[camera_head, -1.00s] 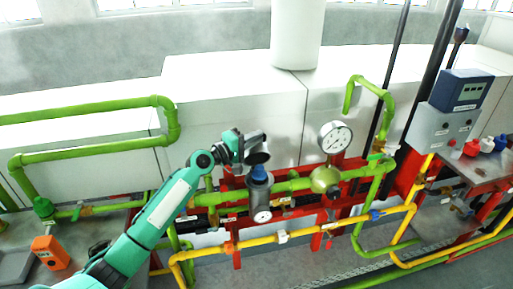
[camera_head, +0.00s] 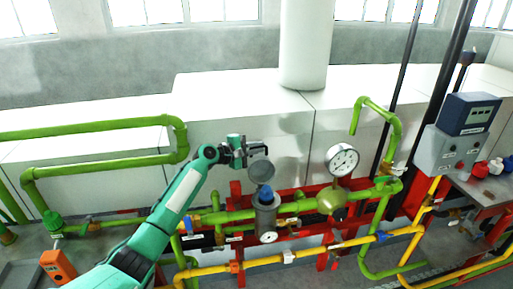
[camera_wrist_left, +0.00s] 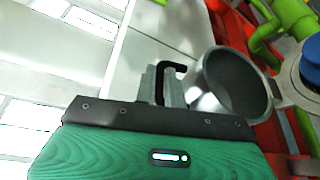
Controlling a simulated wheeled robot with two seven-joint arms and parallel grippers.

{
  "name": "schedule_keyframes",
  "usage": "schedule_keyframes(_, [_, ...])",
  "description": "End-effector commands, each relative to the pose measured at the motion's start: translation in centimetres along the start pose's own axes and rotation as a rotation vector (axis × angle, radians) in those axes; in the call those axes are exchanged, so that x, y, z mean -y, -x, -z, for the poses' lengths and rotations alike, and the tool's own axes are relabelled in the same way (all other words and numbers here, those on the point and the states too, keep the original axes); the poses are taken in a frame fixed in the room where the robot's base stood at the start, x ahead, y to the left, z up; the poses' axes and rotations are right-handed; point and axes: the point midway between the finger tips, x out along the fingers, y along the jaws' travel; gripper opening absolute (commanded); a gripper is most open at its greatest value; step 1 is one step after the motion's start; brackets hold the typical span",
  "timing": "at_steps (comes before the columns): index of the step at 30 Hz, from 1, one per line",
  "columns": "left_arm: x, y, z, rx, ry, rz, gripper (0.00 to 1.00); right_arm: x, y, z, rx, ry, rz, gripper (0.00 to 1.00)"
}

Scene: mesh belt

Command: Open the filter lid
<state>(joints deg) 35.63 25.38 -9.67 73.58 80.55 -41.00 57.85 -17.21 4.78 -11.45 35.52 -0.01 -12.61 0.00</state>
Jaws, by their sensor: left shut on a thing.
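The filter is an upright grey cylinder (camera_head: 266,222) with a blue part (camera_head: 266,193) in its open top; the blue part also shows at the right edge of the left wrist view (camera_wrist_left: 312,62). Its round grey lid (camera_head: 261,172) stands tilted up above and behind the opening, swung clear of it. In the left wrist view the lid (camera_wrist_left: 238,82) looks like a hollow metal cup beside the fingers. My left gripper (camera_head: 250,150) is shut at the lid's dark handle (camera_wrist_left: 176,70), above the filter. My right gripper is not in view.
A dial gauge (camera_head: 342,160) stands right of the filter. Green pipes (camera_head: 225,216), yellow pipes (camera_head: 262,262) and a red frame (camera_head: 240,200) surround it. A control box (camera_head: 445,148) is at the right. White blocks (camera_head: 240,110) lie behind.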

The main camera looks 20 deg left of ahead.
Motion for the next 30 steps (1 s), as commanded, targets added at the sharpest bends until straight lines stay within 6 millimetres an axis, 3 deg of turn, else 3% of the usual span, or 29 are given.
schedule_keyframes(13, [-0.31,-0.23,-0.32,0.008,0.01,-0.003,0.0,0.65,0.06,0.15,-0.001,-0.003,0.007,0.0])
schedule_keyframes(14, [-0.31,-0.23,-0.32,0.008,0.01,-0.003,0.17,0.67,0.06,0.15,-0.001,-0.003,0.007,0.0])
schedule_keyframes(16, [-0.29,-0.23,-0.3,0.007,0.009,-0.003,0.3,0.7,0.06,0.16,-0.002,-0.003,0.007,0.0])
schedule_keyframes(17, [-0.27,-0.22,-0.28,0.007,0.009,-0.002,0.33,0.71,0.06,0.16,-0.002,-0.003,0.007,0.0])
schedule_keyframes(30, [-0.04,-0.12,-0.03,0.003,0.008,0.002,0.33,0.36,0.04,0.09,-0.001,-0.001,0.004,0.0])
